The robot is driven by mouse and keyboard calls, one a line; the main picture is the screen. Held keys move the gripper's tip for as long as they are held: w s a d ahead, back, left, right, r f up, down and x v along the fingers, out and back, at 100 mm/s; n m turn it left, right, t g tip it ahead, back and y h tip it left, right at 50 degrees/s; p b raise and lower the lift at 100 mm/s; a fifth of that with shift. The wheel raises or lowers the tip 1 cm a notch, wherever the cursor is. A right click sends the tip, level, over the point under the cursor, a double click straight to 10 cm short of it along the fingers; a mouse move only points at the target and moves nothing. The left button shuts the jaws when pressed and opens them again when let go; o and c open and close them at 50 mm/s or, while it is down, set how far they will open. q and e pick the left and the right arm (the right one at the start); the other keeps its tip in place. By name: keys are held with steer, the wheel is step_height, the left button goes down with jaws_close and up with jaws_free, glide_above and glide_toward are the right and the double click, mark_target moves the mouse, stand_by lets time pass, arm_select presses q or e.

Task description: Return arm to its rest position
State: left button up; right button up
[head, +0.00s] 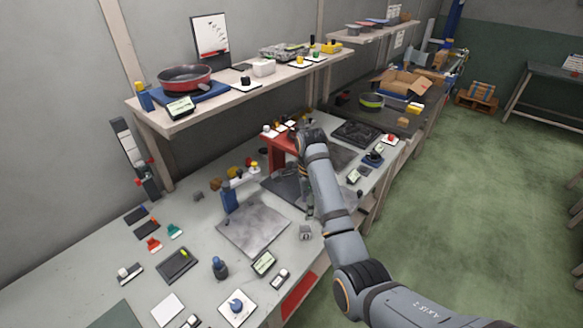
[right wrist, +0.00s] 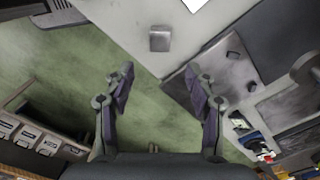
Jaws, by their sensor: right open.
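My right arm reaches in from the lower right in the head view, over the front edge of the workbench (head: 100,255). Its wrist bends down near the middle of the bench, and the fingers are mostly hidden there. In the right wrist view my right gripper (right wrist: 160,80) is open, with nothing between its fingers. It hangs over the bench edge, with green floor on the left and a grey metal plate (right wrist: 222,68) near the right finger. A small grey block (right wrist: 160,38) lies on the bench beyond the fingers. My left gripper is not in view.
A red pan (head: 185,77) sits on the upper shelf (head: 205,118). A red stand (head: 276,155) and a blue fixture (head: 229,198) rise from the bench near my arm. A grey plate (head: 253,230) lies in front. The green floor (head: 470,190) at right is open.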

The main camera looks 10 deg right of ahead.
steer(key=shift+f, duration=0.1)
steer(key=s+d+f+n, duration=0.1)
steer(key=s+f, duration=0.1)
steer(key=s+d+f+n, duration=0.1)
steer(key=s+f+n, duration=0.1)
steer(key=s+d+f+n, duration=0.1)
steer(key=s+f, duration=0.1)
steer(key=f, duration=0.1)
steer(key=shift+s+d+f+n+t, duration=0.1)
steer(key=shift+d+n+t, duration=0.2)
steer(key=shift+t, duration=0.1)
steer(key=s+d+n+t+h, duration=0.1)
steer(key=s+d+n+t, duration=0.25)
steer(key=s+n, duration=1.45)
steer(key=s+d+f+m+g, duration=0.1)
steer(key=s+d+f, duration=0.15)
steer(key=f, duration=1.25)
steer(key=s+d+f+m+g, duration=0.15)
steer(key=s+f, duration=0.25)
steer(key=f, duration=1)
steer(key=s+f, duration=1.4)
steer(key=s, duration=0.3)
steer(key=shift+f+g, duration=0.15)
steer(key=shift+g, duration=0.15)
